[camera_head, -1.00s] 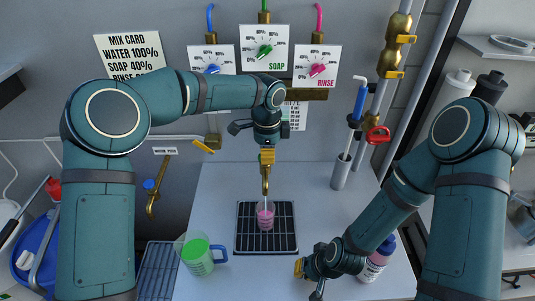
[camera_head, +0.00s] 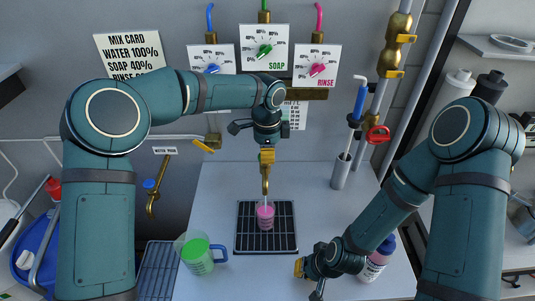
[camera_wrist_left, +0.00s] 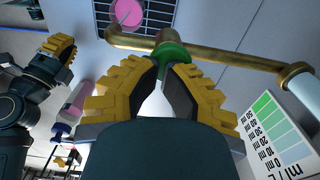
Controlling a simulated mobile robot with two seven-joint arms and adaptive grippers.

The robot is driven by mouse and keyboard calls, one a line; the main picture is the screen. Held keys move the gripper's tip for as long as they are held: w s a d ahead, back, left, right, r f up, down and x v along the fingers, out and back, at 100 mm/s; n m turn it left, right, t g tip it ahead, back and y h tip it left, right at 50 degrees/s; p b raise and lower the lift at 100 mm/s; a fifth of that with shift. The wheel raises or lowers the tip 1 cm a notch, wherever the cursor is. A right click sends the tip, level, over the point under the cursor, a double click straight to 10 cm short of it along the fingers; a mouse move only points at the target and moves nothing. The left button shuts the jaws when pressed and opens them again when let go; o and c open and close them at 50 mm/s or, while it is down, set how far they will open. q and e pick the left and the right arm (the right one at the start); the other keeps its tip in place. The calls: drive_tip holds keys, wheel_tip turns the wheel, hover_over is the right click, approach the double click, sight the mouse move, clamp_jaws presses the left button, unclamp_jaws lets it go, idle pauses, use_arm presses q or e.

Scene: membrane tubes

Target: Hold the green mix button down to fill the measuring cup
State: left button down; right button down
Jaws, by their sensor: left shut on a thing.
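My left gripper (camera_head: 266,157) is above the brass spout (camera_head: 265,182). In the left wrist view its yellow fingers (camera_wrist_left: 167,80) are closed on the green mix button (camera_wrist_left: 172,52) at the top of the brass pipe. The button is hidden behind the gripper in the head view. A small clear cup with pink liquid (camera_head: 265,217) stands upright on the black drain grid (camera_head: 247,242) under the spout; it also shows in the left wrist view (camera_wrist_left: 127,13). A thin pale stream shows between spout and cup. My right gripper (camera_head: 306,268) is low at the right, empty, its fingers apart.
A clear jug with green contents (camera_head: 198,256) stands left of the grid. A pink bottle (camera_head: 376,262) is partly behind my right arm. Blue, green and pink dials (camera_head: 264,50) are on the wall. The counter's middle right is clear.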

use_arm(q)
drive_tip(key=shift+s+f, duration=0.1)
drive_tip(key=shift+f, duration=0.1)
wheel_tip(320, 180, up, 12)
drive_tip(key=shift+r, duration=0.2)
idle(0.3)
